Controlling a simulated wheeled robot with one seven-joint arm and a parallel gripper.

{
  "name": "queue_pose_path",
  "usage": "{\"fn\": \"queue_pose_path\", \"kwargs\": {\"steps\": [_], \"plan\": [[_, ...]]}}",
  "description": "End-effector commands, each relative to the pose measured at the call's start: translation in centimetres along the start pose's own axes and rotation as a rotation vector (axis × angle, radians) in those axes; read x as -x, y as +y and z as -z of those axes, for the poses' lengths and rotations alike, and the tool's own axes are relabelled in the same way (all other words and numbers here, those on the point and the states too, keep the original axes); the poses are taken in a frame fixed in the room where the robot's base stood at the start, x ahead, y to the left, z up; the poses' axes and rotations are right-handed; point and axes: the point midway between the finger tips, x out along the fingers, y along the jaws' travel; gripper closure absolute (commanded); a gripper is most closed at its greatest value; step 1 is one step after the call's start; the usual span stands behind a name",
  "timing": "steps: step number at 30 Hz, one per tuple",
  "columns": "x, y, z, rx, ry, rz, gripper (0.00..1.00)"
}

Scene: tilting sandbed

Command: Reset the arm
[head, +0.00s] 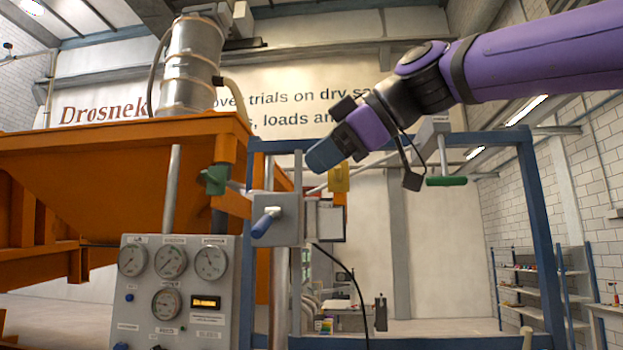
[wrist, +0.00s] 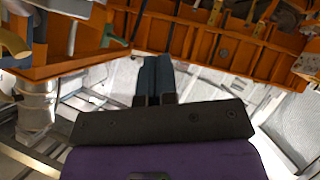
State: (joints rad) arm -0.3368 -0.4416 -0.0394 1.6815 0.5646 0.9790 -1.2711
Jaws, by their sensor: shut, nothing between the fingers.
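My purple arm (head: 540,52) reaches in from the upper right in the head view. My gripper (head: 318,160) has blue-grey fingers and points down and to the left, in front of the blue frame. In the wrist view my gripper (wrist: 155,75) shows its two fingers side by side, shut with nothing between them. The orange sandbed (head: 110,165) stands at the left in the head view, and its orange underside or wall (wrist: 225,42) fills the top of the wrist view.
A grey gauge panel (head: 172,290) stands at the lower left. A box with a blue-handled lever (head: 268,222) sits below my gripper. A green-handled lever (head: 446,181) hangs right of it. The blue frame (head: 538,230) surrounds this area. Shelves (head: 535,285) stand at the far right.

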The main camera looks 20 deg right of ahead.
Motion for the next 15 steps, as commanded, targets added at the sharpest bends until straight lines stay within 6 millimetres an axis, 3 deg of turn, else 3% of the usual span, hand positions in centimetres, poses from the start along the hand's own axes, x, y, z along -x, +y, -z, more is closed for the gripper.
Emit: {"fn": "queue_pose_path", "kwargs": {"steps": [9, 11, 15], "plan": [[-0.1, -0.4, -0.9, -0.032, -0.021, -0.001, 1.0], [-0.3, -1.0, -2.5, -0.083, -0.055, -0.004, 1.0], [-0.8, -3.8, -9.0, -0.308, -0.203, -0.029, 1.0]]}}
